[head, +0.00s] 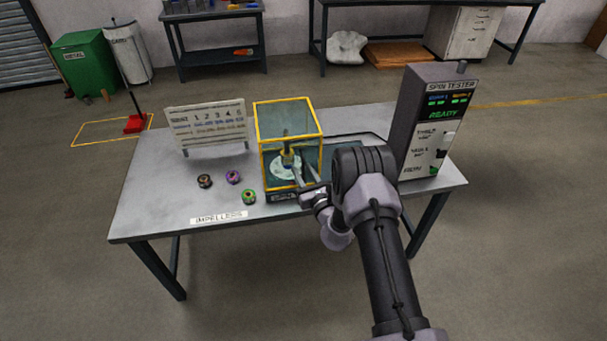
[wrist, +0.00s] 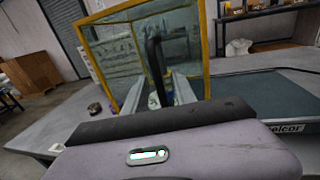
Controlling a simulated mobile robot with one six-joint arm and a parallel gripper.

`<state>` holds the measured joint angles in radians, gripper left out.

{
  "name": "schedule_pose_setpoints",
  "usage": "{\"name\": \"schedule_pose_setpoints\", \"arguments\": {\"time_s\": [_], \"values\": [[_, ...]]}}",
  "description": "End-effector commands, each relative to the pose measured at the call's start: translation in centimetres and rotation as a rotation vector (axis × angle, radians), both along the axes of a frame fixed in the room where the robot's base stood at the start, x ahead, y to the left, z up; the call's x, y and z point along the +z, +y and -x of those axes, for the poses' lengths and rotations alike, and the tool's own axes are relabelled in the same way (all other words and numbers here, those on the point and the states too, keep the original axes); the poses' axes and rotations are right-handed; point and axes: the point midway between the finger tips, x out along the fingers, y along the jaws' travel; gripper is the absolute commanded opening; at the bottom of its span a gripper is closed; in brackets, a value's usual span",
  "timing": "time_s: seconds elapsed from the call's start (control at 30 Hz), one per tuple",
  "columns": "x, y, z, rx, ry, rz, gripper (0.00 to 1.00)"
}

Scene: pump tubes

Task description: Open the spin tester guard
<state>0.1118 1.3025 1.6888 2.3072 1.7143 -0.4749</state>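The spin tester guard (head: 262,150) is a clear box with a yellow frame, standing closed over the tester base on the table. Inside it are a pale disc (head: 283,172) and an upright spindle. In the wrist view the guard (wrist: 206,50) fills the upper middle, and a black bar handle (wrist: 154,62) stands on its near side. My gripper (head: 302,168) is at the guard's right side. In the wrist view its fingers (wrist: 160,92) are spread, with the handle's lower part between them. I cannot tell whether they touch it.
The tester cabinet (head: 430,110) reads READY and stands at the right. Several small impellers, including a purple one (head: 233,177) and a green one (head: 249,197), lie left of the guard. A white sign board (head: 207,125) stands behind them.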

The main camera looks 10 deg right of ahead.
Motion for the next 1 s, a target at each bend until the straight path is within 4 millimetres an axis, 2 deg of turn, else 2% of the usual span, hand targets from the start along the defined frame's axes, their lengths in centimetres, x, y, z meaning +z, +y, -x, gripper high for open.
{"name": "schedule_pose_setpoints", "arguments": {"time_s": [0.13, 0.17, 0.3, 0.33, 1.0], "values": [[0.04, 0.0, 0.01, 0.0, 0.0, 0.0, 0.33], [0.03, 0.0, 0.02, 0.0, 0.0, 0.0, 0.29], [0.02, 0.0, 0.04, 0.001, 0.0, 0.001, 0.01], [0.02, -0.01, 0.04, 0.001, 0.0, 0.001, 0.0], [-0.03, -0.01, 0.08, 0.001, 0.001, 0.001, 0.0]]}}
